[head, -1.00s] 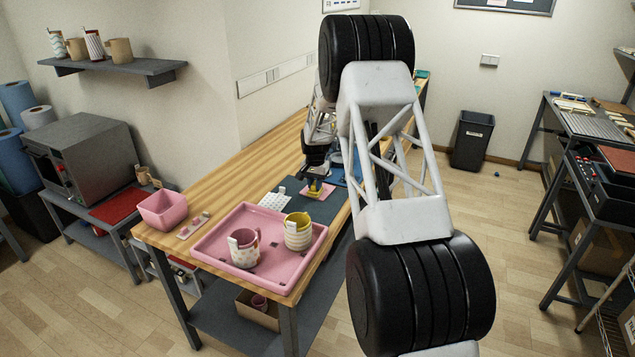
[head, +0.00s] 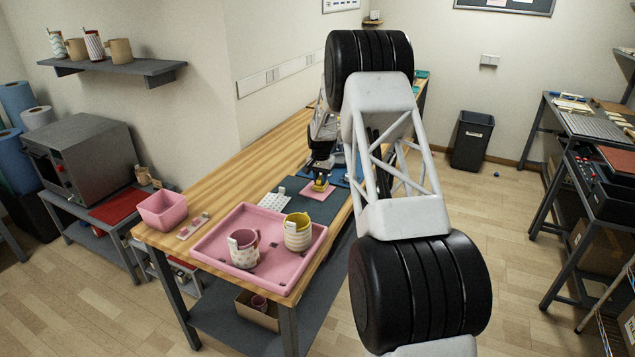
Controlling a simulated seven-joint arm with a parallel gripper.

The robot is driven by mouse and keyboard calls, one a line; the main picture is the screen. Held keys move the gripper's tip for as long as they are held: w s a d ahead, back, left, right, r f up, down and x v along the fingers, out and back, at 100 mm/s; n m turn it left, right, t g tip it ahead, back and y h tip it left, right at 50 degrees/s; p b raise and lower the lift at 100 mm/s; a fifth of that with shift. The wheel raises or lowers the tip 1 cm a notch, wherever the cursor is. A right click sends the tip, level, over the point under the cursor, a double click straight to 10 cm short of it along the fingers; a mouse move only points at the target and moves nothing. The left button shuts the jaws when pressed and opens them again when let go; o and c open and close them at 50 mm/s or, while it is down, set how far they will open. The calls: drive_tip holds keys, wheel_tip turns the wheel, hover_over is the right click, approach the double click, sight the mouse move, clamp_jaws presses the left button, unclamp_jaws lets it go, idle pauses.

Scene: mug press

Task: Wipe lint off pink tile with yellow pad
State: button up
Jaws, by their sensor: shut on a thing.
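The pink tile (head: 314,194) lies flat on the dark mat on the wooden bench. My gripper (head: 320,178) points down over the tile and is shut on the yellow pad (head: 320,186). The pad is at the tile's upper part in the picture; I cannot tell whether it touches the tile. Lint on the tile is too small to make out from here.
A pink tray (head: 216,264) with two mugs stands at the bench's near end. A pink bin (head: 162,210) stands at the near left corner. My arm hides part of the bench's right side.

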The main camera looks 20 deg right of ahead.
drive_tip(key=shift+w+d, duration=0.55)
drive_tip(key=shift+d, duration=0.1)
drive_tip(key=shift+r, duration=4.1)
